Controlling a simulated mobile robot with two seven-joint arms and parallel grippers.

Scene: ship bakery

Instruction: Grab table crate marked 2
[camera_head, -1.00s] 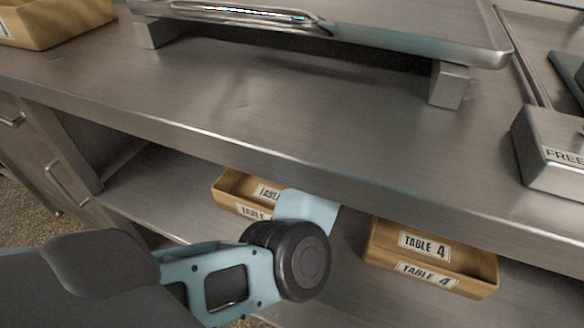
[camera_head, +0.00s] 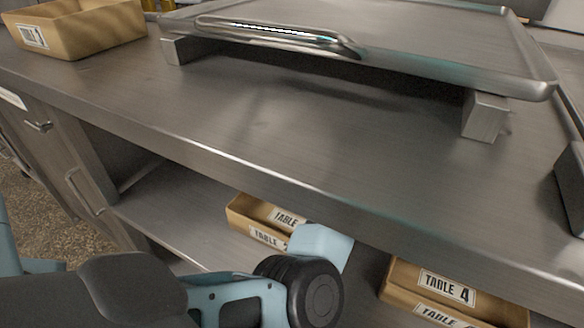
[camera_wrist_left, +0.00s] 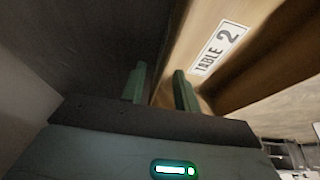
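A tan crate (camera_head: 236,217) with TABLE labels sits on the shelf under the counter in the head view; its number is hidden behind my left wrist. In the left wrist view a tan crate wall (camera_wrist_left: 258,52) carries a label reading TABLE 2. My left gripper (camera_wrist_left: 160,88) has its two fingers apart, with the edge of that wall showing between and behind them. The right finger overlaps the wall; I cannot tell whether it touches. In the head view the left fingertips are hidden behind my wrist. My right gripper is not in view.
A TABLE 4 crate (camera_head: 400,277) sits on the shelf to the right. Another crate (camera_head: 85,40) stands on the counter at the back left. A metal tray (camera_head: 420,45) on blocks covers the back of the counter (camera_head: 270,135). The counter's front edge overhangs the shelf.

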